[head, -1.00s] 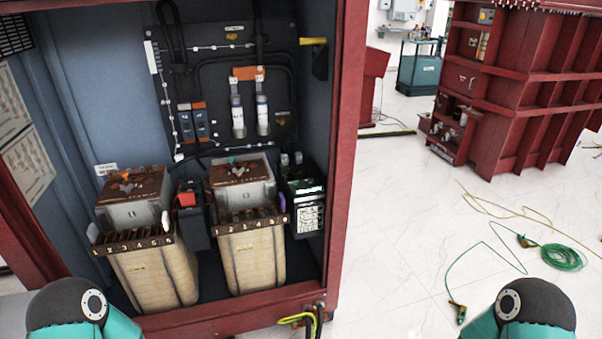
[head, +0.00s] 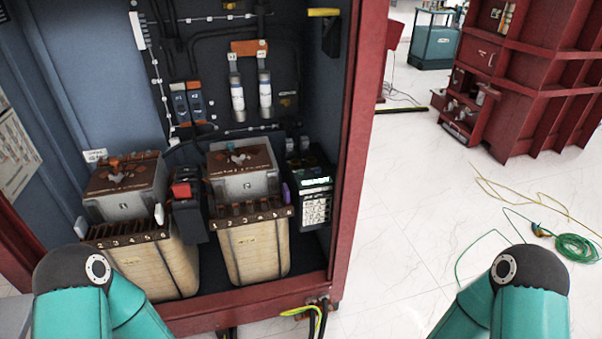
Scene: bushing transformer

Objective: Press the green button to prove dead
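The open red cabinet (head: 360,150) fills the left half of the head view. Inside at the right, a black device (head: 296,203) carries a bright pale-green strip (head: 316,182) and rows of white labels. I cannot make out a clear green button on it. A black unit with a red part (head: 181,190) stands between two transformers (head: 160,262) (head: 254,250) with tan bodies and numbered terminal rows. My two teal arms show at the bottom, outside the cabinet. Neither gripper shows.
The cabinet's red lower sill (head: 235,303) and right post bound the opening. Two white fuses (head: 237,95) (head: 265,92) hang on the back panel. A green cable coil (head: 575,247) lies on the white floor at right. Open floor lies between the cabinet and the red structure (head: 535,75).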

